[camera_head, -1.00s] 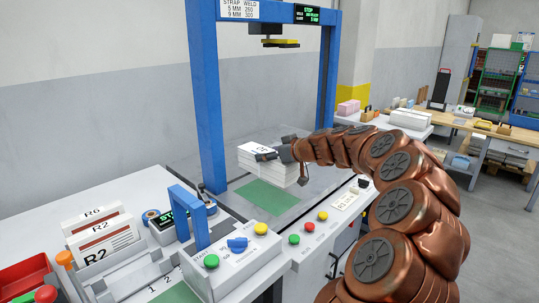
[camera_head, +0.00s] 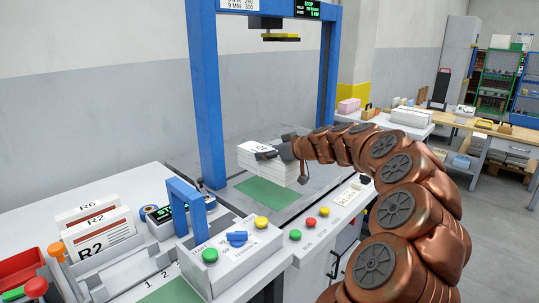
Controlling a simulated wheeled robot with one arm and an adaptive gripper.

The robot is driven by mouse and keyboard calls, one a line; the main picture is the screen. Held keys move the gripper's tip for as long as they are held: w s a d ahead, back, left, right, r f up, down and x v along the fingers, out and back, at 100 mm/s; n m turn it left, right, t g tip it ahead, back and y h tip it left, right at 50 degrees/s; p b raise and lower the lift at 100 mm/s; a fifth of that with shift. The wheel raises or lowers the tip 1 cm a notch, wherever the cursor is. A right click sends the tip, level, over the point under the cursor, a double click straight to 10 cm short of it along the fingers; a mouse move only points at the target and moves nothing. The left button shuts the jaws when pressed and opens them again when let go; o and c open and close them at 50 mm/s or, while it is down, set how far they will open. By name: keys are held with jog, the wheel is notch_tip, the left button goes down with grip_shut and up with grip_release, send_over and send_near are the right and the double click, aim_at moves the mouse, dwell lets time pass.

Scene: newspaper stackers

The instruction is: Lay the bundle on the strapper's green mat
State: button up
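The bundle (camera_head: 275,168) is a white stack of papers with black print on top. It is over or at the far part of the strapper's green mat (camera_head: 266,193), whose near part shows bare. I cannot tell whether the bundle touches the mat or hangs just above it. The strapper (camera_head: 207,95) has a blue arch over a grey table. My gripper (camera_head: 273,155) is at the bundle's upper right side, with a finger across its top, and looks shut on it. The far finger and the bundle's underside are hidden.
The blue arch posts stand left and right of the bundle. A control panel (camera_head: 237,255) with coloured buttons and a small blue frame (camera_head: 187,213) stand in front left. Cards marked R2 (camera_head: 103,238) and a red bin (camera_head: 20,270) are at left.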

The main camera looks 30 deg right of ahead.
aim_at(292, 171)
jog(key=shift+f+b, duration=2.8)
jog(key=shift+b, duration=0.05)
jog(key=shift+d+f+b, duration=0.1)
jog(key=shift+f+b, duration=0.55)
jog(key=shift+b, duration=0.05)
jog(key=o, duration=1.9)
jog(key=v, duration=1)
jog(key=shift+s+r, duration=0.1)
jog(key=shift+s, duration=0.3)
jog(key=shift+s+d+r, duration=0.15)
jog(key=shift+s+r, duration=0.05)
jog(key=shift+s, duration=0.4)
